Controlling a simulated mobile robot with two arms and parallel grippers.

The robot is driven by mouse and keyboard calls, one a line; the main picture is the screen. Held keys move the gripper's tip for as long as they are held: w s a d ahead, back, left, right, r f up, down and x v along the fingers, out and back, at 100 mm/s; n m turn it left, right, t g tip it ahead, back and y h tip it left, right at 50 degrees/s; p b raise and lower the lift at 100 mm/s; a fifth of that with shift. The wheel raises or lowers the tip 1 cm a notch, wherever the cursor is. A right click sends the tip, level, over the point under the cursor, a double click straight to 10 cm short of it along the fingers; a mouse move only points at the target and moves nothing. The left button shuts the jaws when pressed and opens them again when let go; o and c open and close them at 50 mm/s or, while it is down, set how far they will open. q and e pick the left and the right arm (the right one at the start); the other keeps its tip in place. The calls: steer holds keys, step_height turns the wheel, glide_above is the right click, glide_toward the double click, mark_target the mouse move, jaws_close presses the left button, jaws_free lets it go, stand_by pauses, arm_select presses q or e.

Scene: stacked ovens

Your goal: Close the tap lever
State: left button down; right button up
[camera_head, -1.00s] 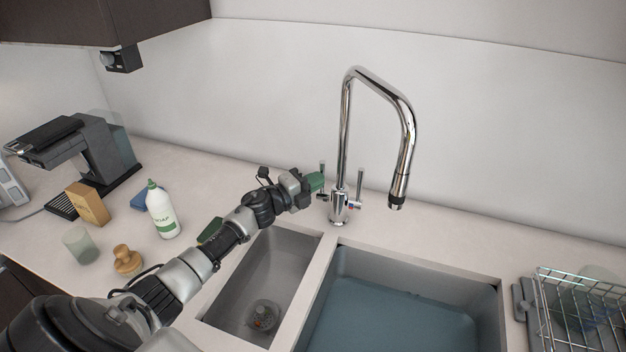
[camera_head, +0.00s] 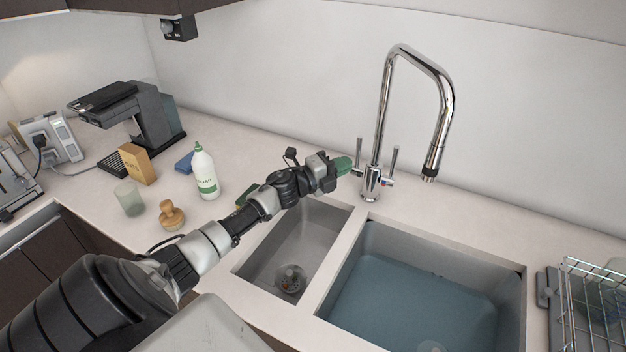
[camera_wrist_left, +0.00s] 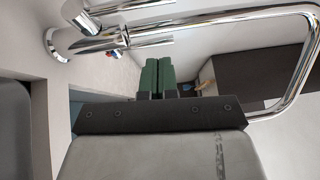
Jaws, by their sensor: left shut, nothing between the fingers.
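The chrome tap (camera_head: 384,120) stands behind the sinks, with an upright lever on each side of its base. The left lever (camera_head: 359,152) is just beyond my left gripper's tips; the right lever (camera_head: 394,160) leans slightly right. My left gripper (camera_head: 343,166) has green fingers and is shut and empty, close to the left side of the tap base. In the left wrist view the shut green fingers (camera_wrist_left: 157,76) are beside the chrome tap base and levers (camera_wrist_left: 125,38). I cannot tell whether they touch a lever. My right gripper is not in view.
A small sink (camera_head: 262,262) and a larger sink with bluish water (camera_head: 410,300) lie in front of the tap. A soap bottle (camera_head: 205,172), brush (camera_head: 171,215), glass (camera_head: 129,198) and coffee machine (camera_head: 150,115) stand left. A wire rack (camera_head: 590,300) is at right.

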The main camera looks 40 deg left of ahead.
arm_select(q)
steer(key=a+b+v, duration=0.1)
steer(key=b+v, duration=0.1)
steer(key=v, duration=0.5)
steer(key=shift+f, duration=0.2)
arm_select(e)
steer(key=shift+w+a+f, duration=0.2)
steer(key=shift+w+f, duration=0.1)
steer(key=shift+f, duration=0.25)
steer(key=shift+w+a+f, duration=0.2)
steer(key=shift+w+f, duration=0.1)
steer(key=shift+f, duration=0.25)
arm_select(q)
steer(key=shift+s, duration=0.1)
